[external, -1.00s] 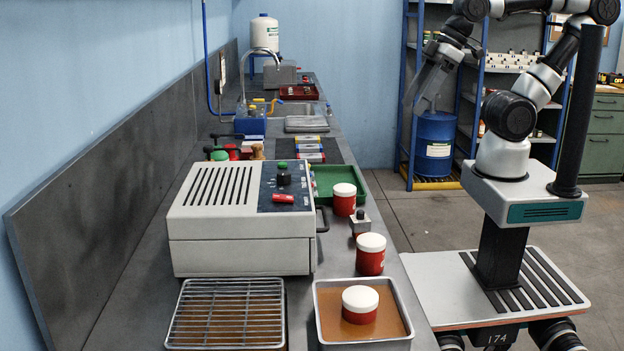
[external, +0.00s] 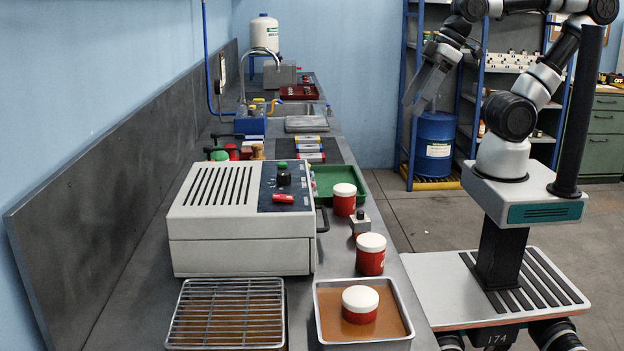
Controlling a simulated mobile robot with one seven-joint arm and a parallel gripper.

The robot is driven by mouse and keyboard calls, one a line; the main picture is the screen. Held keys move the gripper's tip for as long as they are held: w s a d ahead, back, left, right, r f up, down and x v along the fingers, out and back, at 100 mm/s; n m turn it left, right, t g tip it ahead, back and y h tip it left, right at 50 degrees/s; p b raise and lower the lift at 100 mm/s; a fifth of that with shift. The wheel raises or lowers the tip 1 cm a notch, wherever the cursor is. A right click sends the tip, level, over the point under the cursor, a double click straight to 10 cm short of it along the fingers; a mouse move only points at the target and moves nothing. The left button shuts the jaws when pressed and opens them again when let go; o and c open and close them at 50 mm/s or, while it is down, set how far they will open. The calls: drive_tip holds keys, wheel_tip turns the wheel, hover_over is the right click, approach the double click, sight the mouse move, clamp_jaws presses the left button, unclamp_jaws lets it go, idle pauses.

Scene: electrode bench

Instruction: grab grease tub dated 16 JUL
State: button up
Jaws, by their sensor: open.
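Three red tubs with white lids stand along the right side of the bench. One tub (external: 344,204) is at the corner of the green tray, one tub (external: 370,261) stands on the bench nearer the camera, and one tub (external: 360,312) sits in the front metal tray. No date can be read on any of them, so I cannot tell which is dated 16 JUL. My gripper (external: 416,102) is open and empty, raised in the air before the blue drum and shelves, far from all the tubs.
A grey boxy machine (external: 241,240) with a dark side handle fills the middle of the bench. A wire rack tray (external: 226,322) and the metal tray (external: 398,301) are in front.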

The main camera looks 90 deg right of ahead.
drive_tip(key=w+d+f+m+g+h+b, duration=0.1)
drive_tip(key=w+f+m+g+h+b, duration=0.3)
drive_tip(key=w+f+m, duration=0.65)
drive_tip(key=n+t+b, duration=0.1)
drive_tip(key=b, duration=0.1)
approach(345, 188)
drive_tip(key=shift+y, duration=0.3)
drive_tip(key=x, duration=0.5)
drive_tip(key=shift+w+d+f, duration=0.1)
drive_tip(key=shift+f, duration=0.2)
drive_tip(key=shift+d+x, duration=0.15)
drive_tip(key=shift+x, duration=1.2)
drive_tip(key=shift+d+x, duration=0.2)
drive_tip(key=shift+x, duration=1.15)
drive_tip(key=shift+r, duration=0.1)
drive_tip(key=shift+c, duration=0.5)
drive_tip(key=c, duration=1.3)
